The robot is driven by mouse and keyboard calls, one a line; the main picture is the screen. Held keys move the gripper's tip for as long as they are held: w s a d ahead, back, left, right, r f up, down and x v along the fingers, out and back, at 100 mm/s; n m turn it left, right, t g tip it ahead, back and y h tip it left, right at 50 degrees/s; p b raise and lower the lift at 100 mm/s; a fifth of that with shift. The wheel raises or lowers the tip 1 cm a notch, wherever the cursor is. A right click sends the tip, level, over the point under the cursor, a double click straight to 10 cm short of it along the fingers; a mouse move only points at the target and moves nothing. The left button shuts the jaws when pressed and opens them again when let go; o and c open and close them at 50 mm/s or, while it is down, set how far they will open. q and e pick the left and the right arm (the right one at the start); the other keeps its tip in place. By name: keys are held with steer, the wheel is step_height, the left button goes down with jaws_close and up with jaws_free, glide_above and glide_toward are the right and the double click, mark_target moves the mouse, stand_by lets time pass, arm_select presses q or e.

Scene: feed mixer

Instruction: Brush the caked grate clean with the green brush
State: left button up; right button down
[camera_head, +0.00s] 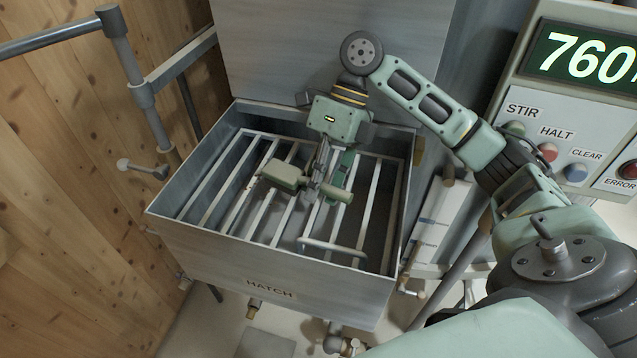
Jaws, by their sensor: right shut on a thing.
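The grate (375,200) is a row of pale bars set in the open mouth of the metal box marked HATCH. A loop handle (332,246) stands near its front edge. I cannot make out clear caking on the bars at this size. My right gripper (315,186) points down over the middle of the grate and is shut on the green brush (284,174). The brush's broad block lies to the left of the fingers and its handle sticks out to the right. I cannot tell whether its bristles touch the bars. My left gripper is not in view.
The hatch box rim (240,237) surrounds the grate, and its raised lid (290,50) stands behind. A control panel (550,110) with STIR, HALT and CLEAR buttons is at right, its display reading 760. Pipe rails (130,60) and a wooden wall (50,200) are at left.

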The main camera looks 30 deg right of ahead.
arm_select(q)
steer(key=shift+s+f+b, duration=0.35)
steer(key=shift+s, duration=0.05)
arm_select(e)
steer(key=shift+f, duration=0.45)
steer(key=shift+w, duration=0.1)
steer(key=shift+w+d, duration=0.45)
steer(key=shift+d, duration=0.15)
steer(key=shift+w+d, duration=0.15)
steer(key=shift+d, duration=0.1)
steer(key=shift+r, duration=0.15)
steer(key=shift+w+d+r, duration=0.15)
steer(key=shift+d+r, duration=0.05)
steer(key=shift+d, duration=0.1)
steer(key=shift+r, duration=0.3)
steer(key=shift+a, duration=0.15)
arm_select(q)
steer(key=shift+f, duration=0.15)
arm_select(e)
steer(key=shift+a+f, duration=0.1)
steer(key=shift+f, duration=0.1)
